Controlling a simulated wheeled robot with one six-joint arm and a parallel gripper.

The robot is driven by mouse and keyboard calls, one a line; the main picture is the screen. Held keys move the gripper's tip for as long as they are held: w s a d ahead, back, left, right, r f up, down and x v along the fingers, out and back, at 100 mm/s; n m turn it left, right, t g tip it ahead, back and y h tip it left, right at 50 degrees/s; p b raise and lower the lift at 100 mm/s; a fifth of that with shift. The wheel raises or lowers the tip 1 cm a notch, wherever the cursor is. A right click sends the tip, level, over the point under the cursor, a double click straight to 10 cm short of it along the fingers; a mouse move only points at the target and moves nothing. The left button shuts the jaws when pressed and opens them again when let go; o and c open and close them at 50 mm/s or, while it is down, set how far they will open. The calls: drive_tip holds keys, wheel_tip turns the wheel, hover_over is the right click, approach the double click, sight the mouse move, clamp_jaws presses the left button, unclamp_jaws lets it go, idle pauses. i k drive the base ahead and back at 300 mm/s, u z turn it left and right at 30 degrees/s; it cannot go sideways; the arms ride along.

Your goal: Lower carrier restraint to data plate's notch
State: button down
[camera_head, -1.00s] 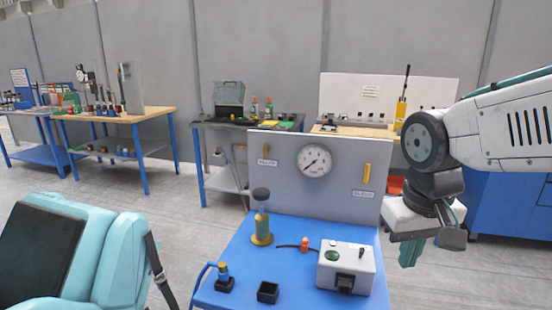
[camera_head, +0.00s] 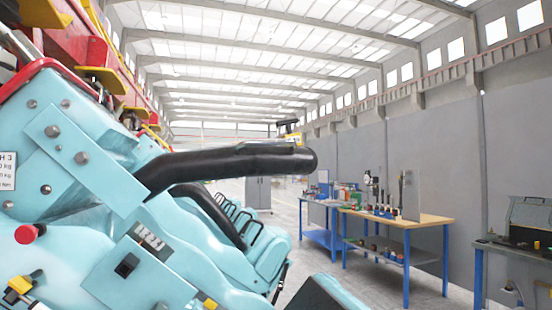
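The light-blue carrier (camera_head: 70,235) fills the left of the view. Its restraint, a thick black padded bar (camera_head: 225,163), sticks out to the right, roughly level, from a light-blue bolted arm (camera_head: 85,155). A white data plate (camera_head: 8,172) is cut off by the left edge; only "H 3" and parts of lines ending in "kg" and "Nm" show. A small dark number strip (camera_head: 148,237) sits lower on the carrier, above a dark square opening (camera_head: 126,266). My gripper is not in view.
A red knob (camera_head: 27,233) and a yellow-topped part (camera_head: 18,288) sit on the carrier's side. More light-blue seats (camera_head: 262,250) stand behind. A wooden-topped bench (camera_head: 400,220) with tools and a dark-topped bench (camera_head: 515,252) are at right. Open floor (camera_head: 325,265) lies between.

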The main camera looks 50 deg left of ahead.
sight(267, 158)
drive_tip(key=u, duration=2.2)
drive_tip(key=i, duration=1.05)
drive_tip(key=u, duration=0.1)
